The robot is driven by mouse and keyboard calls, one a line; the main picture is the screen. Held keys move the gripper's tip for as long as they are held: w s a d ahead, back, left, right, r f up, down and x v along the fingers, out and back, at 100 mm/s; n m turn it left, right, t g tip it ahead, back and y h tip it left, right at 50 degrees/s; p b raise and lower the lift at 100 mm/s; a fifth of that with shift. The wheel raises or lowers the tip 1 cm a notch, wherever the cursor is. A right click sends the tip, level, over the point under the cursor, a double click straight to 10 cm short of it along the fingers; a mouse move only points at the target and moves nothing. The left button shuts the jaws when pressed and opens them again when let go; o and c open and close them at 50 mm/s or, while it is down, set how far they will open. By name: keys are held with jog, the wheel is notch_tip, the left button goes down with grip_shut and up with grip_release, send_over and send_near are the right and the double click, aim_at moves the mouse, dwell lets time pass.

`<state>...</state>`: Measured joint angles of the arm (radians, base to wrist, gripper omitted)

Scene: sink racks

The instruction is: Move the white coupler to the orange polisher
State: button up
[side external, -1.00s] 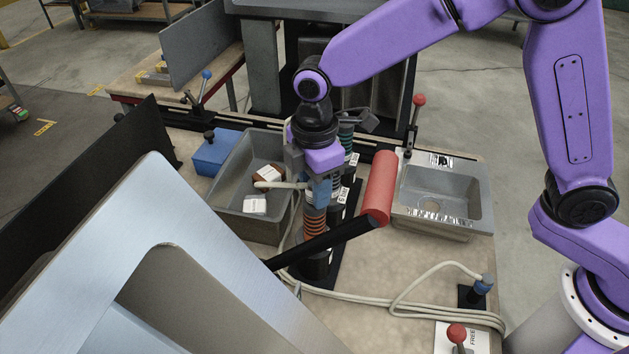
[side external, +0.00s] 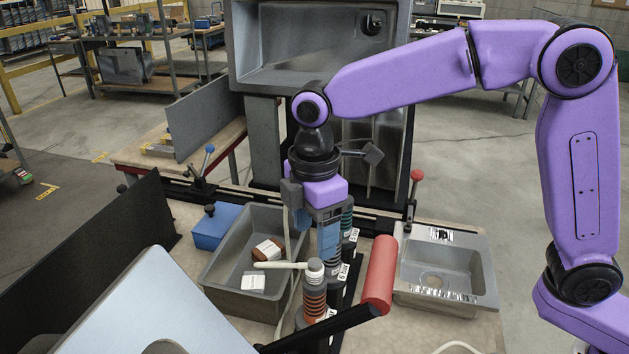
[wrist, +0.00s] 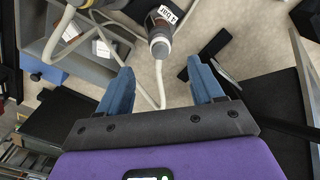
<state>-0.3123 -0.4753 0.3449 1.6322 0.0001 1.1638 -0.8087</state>
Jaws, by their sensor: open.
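The orange polisher (side external: 314,303), with dark and orange rings, stands upright in the rack in the side external view. A white coupler (side external: 315,266) shows at its top, with a pale hose running left over the grey bin; it appears seated there, though I cannot see the joint closely. My gripper (side external: 328,252) is just behind and above it, apart from the coupler as far as I can tell. In the wrist view the two blue fingers of my gripper (wrist: 162,70) are spread with nothing gripped. A labelled tool end (wrist: 160,38) shows beyond the fingers.
The grey bin (side external: 217,277) holds a white box (side external: 253,283) and a brown one. Teal-ringed tools (side external: 346,220) stand behind. A red roller handle (side external: 380,275) is close on the right, before a grey sink (side external: 470,268). A dark panel (side external: 95,245) stands at left.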

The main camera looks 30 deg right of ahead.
notch_tip(320, 180, up, 9)
dwell(0.3)
dwell(0.5)
jog(key=s+d+f+m, duration=0.2)
jog(key=s+d+f, duration=0.4)
jog(key=s+d, duration=0.5)
jog(key=s+d+f+m, duration=0.3)
jog(key=s+d+f, duration=0.3)
jog(key=s+d, duration=0.6)
jog(key=d, duration=0.2)
jog(key=shift+s+d+f+m, duration=0.2)
jog(key=shift+d+m, duration=0.1)
jog(key=shift+d, duration=0.1)
jog(key=shift+w, duration=0.1)
jog(key=w+a+r, duration=0.6)
jog(key=w+a, duration=0.6)
jog(key=a, duration=0.1)
jog(key=w+a+r, duration=0.7)
jog(key=w+a, duration=0.4)
jog(key=a, duration=0.1)
send_over(315, 262)
jog(key=shift+m, duration=0.4)
jog(key=f, duration=1.2)
jog(key=shift+w+d, duration=0.15)
jog(key=shift+d, duration=0.1)
jog(key=shift+a+f, duration=0.15)
jog(key=shift+f, duration=1.25)
jog(key=shift+a+f, duration=0.15)
jog(key=shift+f, duration=1.25)
